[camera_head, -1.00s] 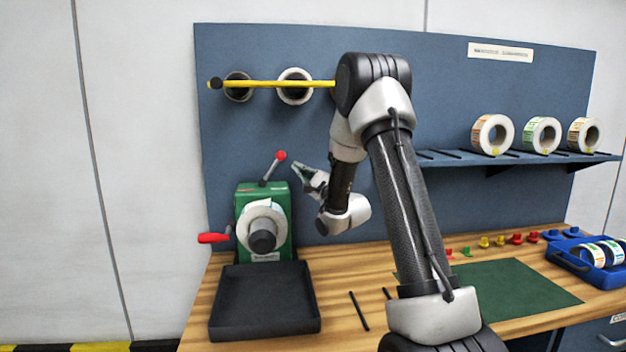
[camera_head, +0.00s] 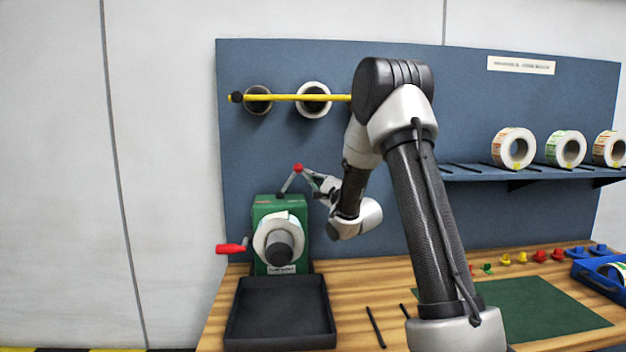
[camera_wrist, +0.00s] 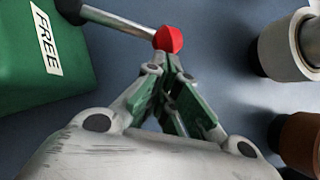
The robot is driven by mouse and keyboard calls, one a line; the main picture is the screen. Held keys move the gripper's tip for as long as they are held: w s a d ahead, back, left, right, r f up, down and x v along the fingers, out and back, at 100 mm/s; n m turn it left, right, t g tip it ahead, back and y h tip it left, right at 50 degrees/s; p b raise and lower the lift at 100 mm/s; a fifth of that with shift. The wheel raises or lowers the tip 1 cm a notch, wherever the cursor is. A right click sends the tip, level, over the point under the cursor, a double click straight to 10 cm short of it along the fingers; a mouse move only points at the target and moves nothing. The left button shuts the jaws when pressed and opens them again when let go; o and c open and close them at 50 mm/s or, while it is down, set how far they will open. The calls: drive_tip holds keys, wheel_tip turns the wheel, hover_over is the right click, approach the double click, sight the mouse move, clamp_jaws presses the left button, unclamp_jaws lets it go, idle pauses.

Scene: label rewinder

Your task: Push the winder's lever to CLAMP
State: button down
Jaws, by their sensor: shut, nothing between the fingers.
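The green winder (camera_head: 262,207) stands at the left of the bench with a white label roll (camera_head: 277,238) on its front. Its lever (camera_head: 289,182) rises from the top and leans right, with a red knob (camera_head: 298,168) at its end. In the wrist view the lever rod (camera_wrist: 118,22) ends in the red knob (camera_wrist: 168,39), and a FREE label (camera_wrist: 46,40) shows on the green housing. My gripper (camera_head: 312,178) is shut and empty, at the right of the knob. In the wrist view my fingertips (camera_wrist: 167,60) are right at the knob; contact is unclear. No CLAMP label is visible.
A red crank handle (camera_head: 231,248) sticks out left of the winder. A black tray (camera_head: 281,313) lies in front. A yellow bar (camera_head: 325,97) carrying rolls (camera_head: 313,87) is above. A shelf with label rolls (camera_head: 513,148) is at right.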

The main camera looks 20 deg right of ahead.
drive_tip(key=shift+r, duration=0.15)
drive_tip(key=w+a+r+n+g+h, duration=0.1)
drive_tip(key=w+a+r+n+g, duration=0.1)
drive_tip(key=a+n, duration=0.3)
drive_tip(key=w+a+r+n+g+h, duration=0.1)
drive_tip(key=w+a+r+n+g, duration=0.1)
drive_tip(key=a, duration=0.5)
drive_tip(key=shift+r+n+g, duration=0.65)
drive_tip(key=shift+n+g, duration=0.75)
drive_tip(key=shift+n, duration=0.3)
drive_tip(key=shift+a, duration=0.15)
